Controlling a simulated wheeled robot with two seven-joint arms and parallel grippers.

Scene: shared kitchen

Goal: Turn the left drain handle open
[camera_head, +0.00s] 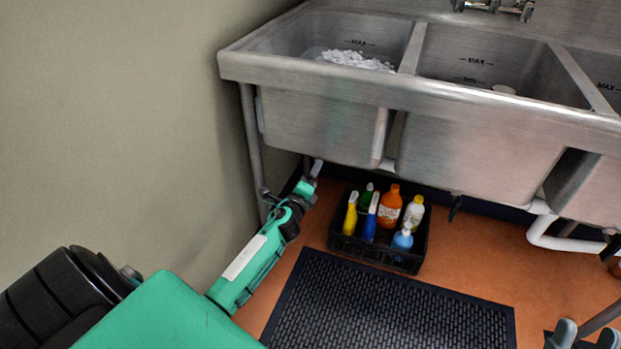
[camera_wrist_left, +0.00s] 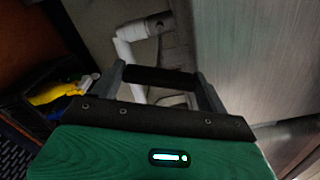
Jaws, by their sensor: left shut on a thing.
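My left gripper (camera_head: 314,171) reaches under the front of the left sink basin (camera_head: 320,125), and its tips are partly hidden there. In the left wrist view a dark bar, the left drain handle (camera_wrist_left: 160,76), spans the gap between the two fingers of this gripper (camera_wrist_left: 165,84), which are shut on it. How far the handle is turned cannot be told. White drain pipe (camera_wrist_left: 128,48) shows just beyond it. The left basin holds whitish foam or water (camera_head: 355,60). My right gripper (camera_head: 588,335) is at the bottom right, its two grey fingertips apart, with nothing seen between them.
A black crate (camera_head: 375,254) with several bottles stands on the floor right of my left gripper. A black mat (camera_head: 390,310) lies in front. The middle drain handle (camera_head: 455,207) hangs under the middle basin. A metal sink leg (camera_head: 252,145) and the wall are close on the left.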

